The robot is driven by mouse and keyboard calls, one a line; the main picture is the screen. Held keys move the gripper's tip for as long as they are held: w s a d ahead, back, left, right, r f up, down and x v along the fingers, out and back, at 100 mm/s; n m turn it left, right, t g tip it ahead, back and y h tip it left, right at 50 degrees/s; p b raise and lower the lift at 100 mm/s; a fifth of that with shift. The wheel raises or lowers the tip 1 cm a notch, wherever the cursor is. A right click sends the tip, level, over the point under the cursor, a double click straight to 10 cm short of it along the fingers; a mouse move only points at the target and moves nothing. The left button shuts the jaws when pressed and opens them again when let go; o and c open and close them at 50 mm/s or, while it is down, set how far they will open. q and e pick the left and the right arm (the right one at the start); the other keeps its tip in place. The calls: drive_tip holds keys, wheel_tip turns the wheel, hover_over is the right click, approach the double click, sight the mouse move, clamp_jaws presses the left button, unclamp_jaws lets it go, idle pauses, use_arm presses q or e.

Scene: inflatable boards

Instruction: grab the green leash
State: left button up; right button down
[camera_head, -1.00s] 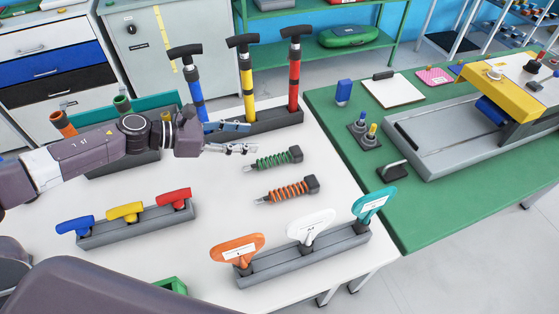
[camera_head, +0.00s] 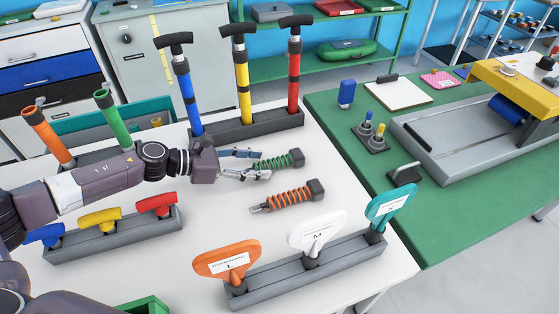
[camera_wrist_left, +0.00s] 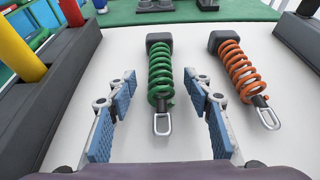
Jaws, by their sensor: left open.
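The green leash (camera_head: 280,160) is a coiled green cord with a dark block at its far end and a metal clip at its near end. It lies on the white table. In the left wrist view the green leash (camera_wrist_left: 161,75) lies ahead, with its metal clip between the open fingers. My left gripper (camera_head: 248,164) is open and low over the table at the clip end; its blue-padded fingers also show in the left wrist view (camera_wrist_left: 160,108). No grip on the leash shows. My right gripper is not in view.
An orange coiled leash (camera_head: 288,197) lies close beside the green one. A grey rack (camera_head: 250,127) with blue, yellow and red pumps stands behind. A rack of orange, white and teal paddles (camera_head: 280,275) stands in front. A green table (camera_head: 440,205) adjoins at right.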

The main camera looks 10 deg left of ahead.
sight(262, 162)
use_arm(q)
drive_tip(key=x, duration=0.1)
drive_tip(key=p+x, duration=0.1)
drive_tip(key=x, duration=0.1)
drive_tip(key=shift+w+d+r, duration=0.15)
drive_tip(key=shift+d+r, duration=0.05)
drive_tip(key=shift+d, duration=0.15)
drive_tip(key=shift+w+d+f, duration=0.15)
drive_tip(key=shift+f, duration=0.05)
drive_tip(key=shift+c, duration=0.4)
clamp_jaws()
drive_tip(key=shift+r, duration=0.1)
